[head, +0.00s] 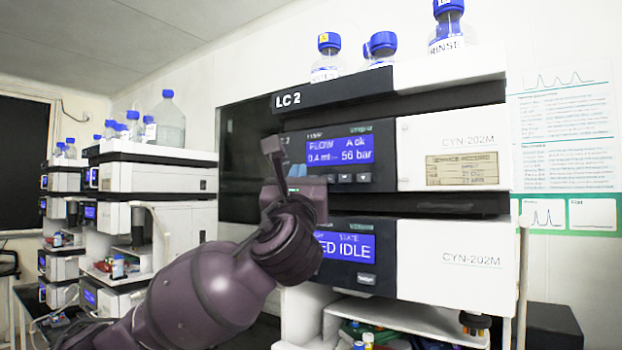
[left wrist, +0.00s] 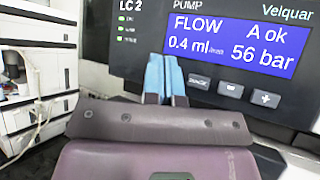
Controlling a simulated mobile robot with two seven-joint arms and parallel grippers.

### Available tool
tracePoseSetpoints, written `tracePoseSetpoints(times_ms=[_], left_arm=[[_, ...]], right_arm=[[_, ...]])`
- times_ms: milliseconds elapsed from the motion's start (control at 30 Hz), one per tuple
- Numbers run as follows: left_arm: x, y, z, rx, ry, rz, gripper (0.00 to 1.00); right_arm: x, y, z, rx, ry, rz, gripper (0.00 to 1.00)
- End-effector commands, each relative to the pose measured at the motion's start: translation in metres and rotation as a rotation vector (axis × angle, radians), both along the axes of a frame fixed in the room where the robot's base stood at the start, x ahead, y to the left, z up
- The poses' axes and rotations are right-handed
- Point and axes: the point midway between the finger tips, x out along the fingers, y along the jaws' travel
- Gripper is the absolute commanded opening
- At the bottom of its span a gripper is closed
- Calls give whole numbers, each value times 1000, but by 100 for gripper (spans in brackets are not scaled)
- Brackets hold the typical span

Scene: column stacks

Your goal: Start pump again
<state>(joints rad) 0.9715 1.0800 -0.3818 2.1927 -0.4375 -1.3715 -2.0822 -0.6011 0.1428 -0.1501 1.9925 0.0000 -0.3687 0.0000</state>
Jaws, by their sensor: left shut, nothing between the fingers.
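The LC 2 pump module has a black front panel (head: 380,148) with a blue display (head: 338,150). In the left wrist view the display (left wrist: 236,38) reads FLOW 0.4 ml/min, A ok, 56 bar. Below it sit a wide button (left wrist: 199,82), a minus-like button (left wrist: 231,89) and a plus button (left wrist: 267,99). Small green lights (left wrist: 120,28) glow at the panel's left. My left gripper (head: 297,171) is shut and empty, its blue fingertips (left wrist: 166,74) close to the panel, left of the buttons. I cannot tell whether they touch it. My right gripper is out of view.
A lower module's display (head: 345,246) ends in "ED IDLE", partly hidden by my arm. Blue-capped bottles (head: 327,58) stand on top of the stack. More instrument stacks (head: 160,180) stand at the left. A shelf below (head: 410,315) holds small vials.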

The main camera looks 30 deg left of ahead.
Motion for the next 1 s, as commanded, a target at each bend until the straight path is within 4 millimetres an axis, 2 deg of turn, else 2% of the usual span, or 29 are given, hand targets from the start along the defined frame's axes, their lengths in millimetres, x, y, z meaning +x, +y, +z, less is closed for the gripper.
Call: tracePoseSetpoints(times_ms=[233,733,1000], left_arm=[[-5,1,0,-1,0,1,0],[-44,4,1,0,0,1,0],[-50,4,0,0,0,0,0]], right_arm=[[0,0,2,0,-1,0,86],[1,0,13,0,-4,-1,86],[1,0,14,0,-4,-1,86]])
